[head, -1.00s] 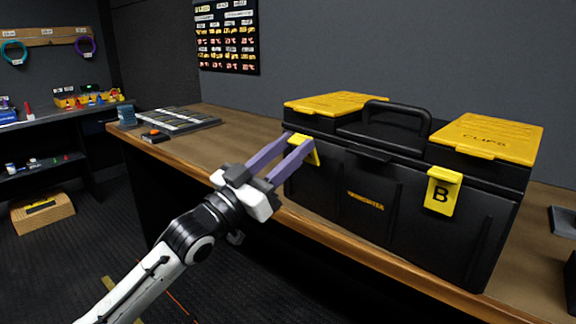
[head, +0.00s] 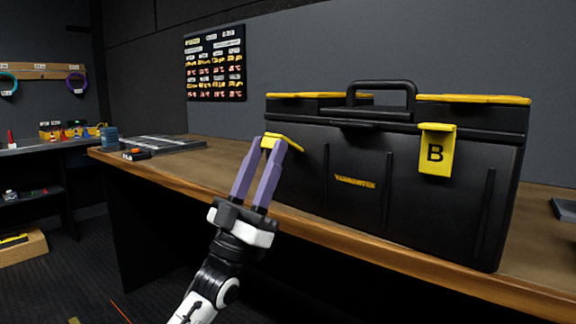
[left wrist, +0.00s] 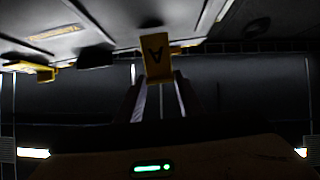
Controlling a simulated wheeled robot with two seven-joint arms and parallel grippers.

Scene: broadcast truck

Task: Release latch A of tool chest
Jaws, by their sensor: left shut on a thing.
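The black tool chest (head: 345,185) with yellow lid panels stands on the wooden bench. Latch A (head: 284,141) is the yellow tab at the left of its front; it sticks outward from the chest, tilted rather than flat. My left gripper (head: 273,144) points upward with its two purple fingers on the outer end of latch A and is shut on it. In the left wrist view latch A (left wrist: 158,64) shows its letter upside down between the fingertips (left wrist: 160,90). Latch B (head: 436,150) hangs flat against the chest front. My right gripper is in neither view.
The wooden bench (head: 345,237) has its front edge just below the chest. A flat grey panel (head: 165,145) and a small orange-and-black item (head: 134,154) lie to the left. A black carrying handle (head: 382,88) stands up on the lid. A labelled board (head: 215,65) hangs behind.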

